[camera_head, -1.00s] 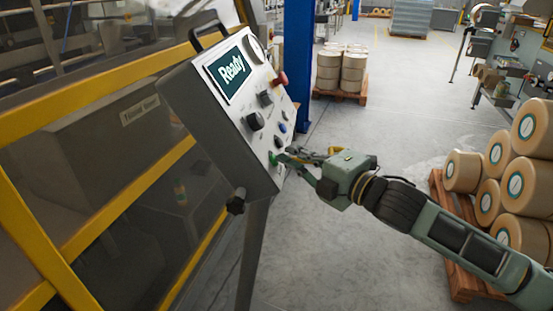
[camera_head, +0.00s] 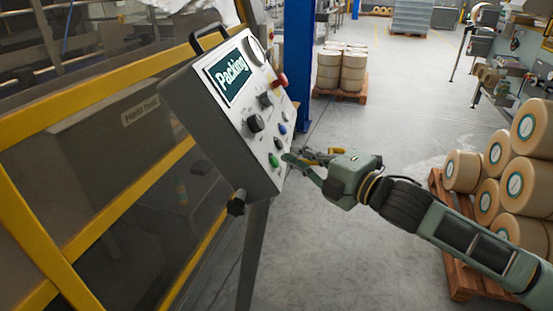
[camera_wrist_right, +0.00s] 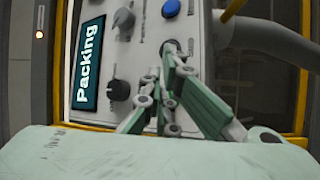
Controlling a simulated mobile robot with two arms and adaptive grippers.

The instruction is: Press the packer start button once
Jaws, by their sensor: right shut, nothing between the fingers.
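The packer control panel (camera_head: 221,129) is a grey, tilted box on a post. Its screen (camera_head: 229,76) reads "Packing", and the screen in the right wrist view (camera_wrist_right: 87,64) reads the same. The green button (camera_head: 273,160) is near the panel's lower edge. My right gripper (camera_head: 287,156) is shut and empty, its fingertips just right of the green button, with a small gap showing. In the right wrist view the fingers (camera_wrist_right: 172,52) point at the panel face and hide part of it; I cannot make out the green button there. My left gripper is not in view.
Black knobs (camera_head: 255,122), a blue button (camera_head: 283,128) and a red knob (camera_head: 280,80) are on the same panel. A yellow-framed guard (camera_head: 100,72) stands left. A pallet of large rolls (camera_head: 515,190) is close to my right arm. The floor between is clear.

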